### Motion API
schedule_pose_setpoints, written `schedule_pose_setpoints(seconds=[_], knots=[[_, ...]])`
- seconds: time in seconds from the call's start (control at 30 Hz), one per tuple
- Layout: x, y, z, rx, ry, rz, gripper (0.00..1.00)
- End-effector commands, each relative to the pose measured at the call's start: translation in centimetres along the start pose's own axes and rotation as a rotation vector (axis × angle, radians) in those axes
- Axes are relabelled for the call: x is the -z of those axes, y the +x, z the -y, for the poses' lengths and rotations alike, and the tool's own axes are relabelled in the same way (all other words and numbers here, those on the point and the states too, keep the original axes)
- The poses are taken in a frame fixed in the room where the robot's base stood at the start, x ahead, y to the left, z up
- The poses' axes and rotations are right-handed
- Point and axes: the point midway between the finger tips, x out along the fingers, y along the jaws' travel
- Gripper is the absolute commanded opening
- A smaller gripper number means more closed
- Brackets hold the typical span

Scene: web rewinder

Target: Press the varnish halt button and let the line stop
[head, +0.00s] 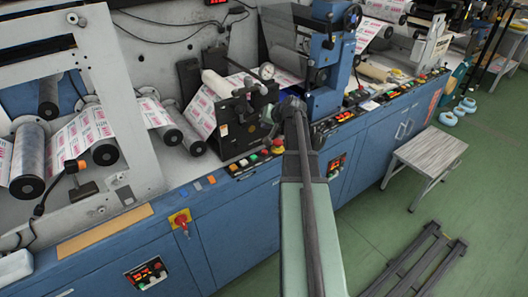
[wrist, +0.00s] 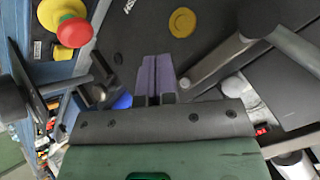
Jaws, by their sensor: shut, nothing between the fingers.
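My gripper (wrist: 156,78) is shut and empty, its two purple-grey fingers together in the wrist view. In the head view its fingertips are hidden by my own arm, beside the black unit in the middle of the machine. A red mushroom button (wrist: 74,32) with a yellow part shows at the upper left of the wrist view, apart from the fingers. A flat round yellow disc (wrist: 182,22) is on a dark surface beyond the fingertips. In the head view, a red button (head: 277,147) sits on the front control strip. I cannot read which button is the varnish halt.
Metal bars (wrist: 215,65) and dark machine parts crowd the right of the wrist view. The blue cabinet (head: 235,220) runs along the front. A wooden-topped stool (head: 430,148) and a dark floor frame (head: 425,265) stand right of my arm, with green floor around them.

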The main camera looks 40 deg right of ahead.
Motion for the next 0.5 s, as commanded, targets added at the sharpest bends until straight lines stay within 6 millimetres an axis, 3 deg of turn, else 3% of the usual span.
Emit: schedule_pose_setpoints(seconds=[0.27,0.5], knots=[[-0.5,0.6,-0.4,-0.001,-0.001,0.002,0.0],[-2.1,2.8,-2.0,-0.001,-0.001,0.003,0.0]])
